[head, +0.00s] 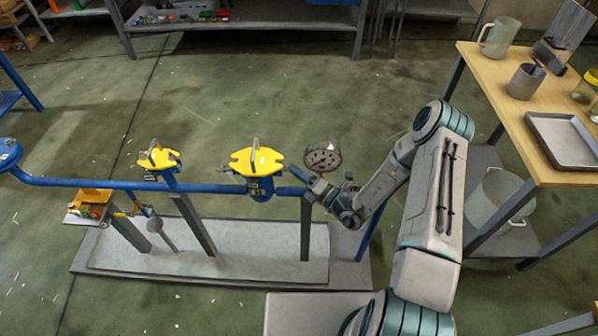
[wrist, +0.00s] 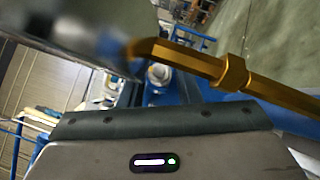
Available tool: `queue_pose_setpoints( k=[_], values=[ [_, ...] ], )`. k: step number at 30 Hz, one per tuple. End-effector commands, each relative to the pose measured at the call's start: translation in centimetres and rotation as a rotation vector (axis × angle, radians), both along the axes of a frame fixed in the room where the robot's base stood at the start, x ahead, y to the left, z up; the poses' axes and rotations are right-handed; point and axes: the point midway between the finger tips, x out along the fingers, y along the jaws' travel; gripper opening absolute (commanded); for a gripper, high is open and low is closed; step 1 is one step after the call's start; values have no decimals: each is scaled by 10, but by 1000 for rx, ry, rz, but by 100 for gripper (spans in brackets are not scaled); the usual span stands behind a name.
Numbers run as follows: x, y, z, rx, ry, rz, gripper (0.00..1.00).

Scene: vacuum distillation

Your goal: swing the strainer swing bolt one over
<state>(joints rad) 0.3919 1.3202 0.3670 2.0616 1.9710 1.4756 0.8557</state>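Two strainers with yellow lobed lids sit on a blue pipe in the head view: the right strainer lid (head: 257,161) and the left strainer lid (head: 158,158). A small dark swing bolt (head: 252,186) seems to show at the front of the right one; which bolt is number one I cannot tell. My gripper (head: 312,186) is at the pipe, just right of the right strainer and below the gauge. The wrist view shows a brass-coloured bar (wrist: 215,70) with a collar, close to the camera, and a blurred metal bolt-like part (wrist: 158,74). The fingertips are not clear.
A round gauge (head: 322,156) stands beside my gripper. The blue pipe (head: 100,184) runs left over a grey skid (head: 350,270). An orange bin (head: 92,198) sits at left. A wooden-topped table (head: 490,75) with vessels stands at right. The floor behind the pipe is clear.

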Motion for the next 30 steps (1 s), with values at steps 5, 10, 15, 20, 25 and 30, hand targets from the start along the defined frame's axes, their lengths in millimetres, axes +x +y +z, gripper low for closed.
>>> queue_pose_setpoints(
  k=[5,10,15,20,25,30],
  values=[
    [0,0,0,0,0,0,27],
    [0,0,0,0,0,0,0],
    [0,0,6,-32,-1,-1,0],
    [1,0,11,-106,3,-1,0],
    [0,0,9,-136,2,0,0],
    [0,0,8,-135,3,-1,0]
  ],
)
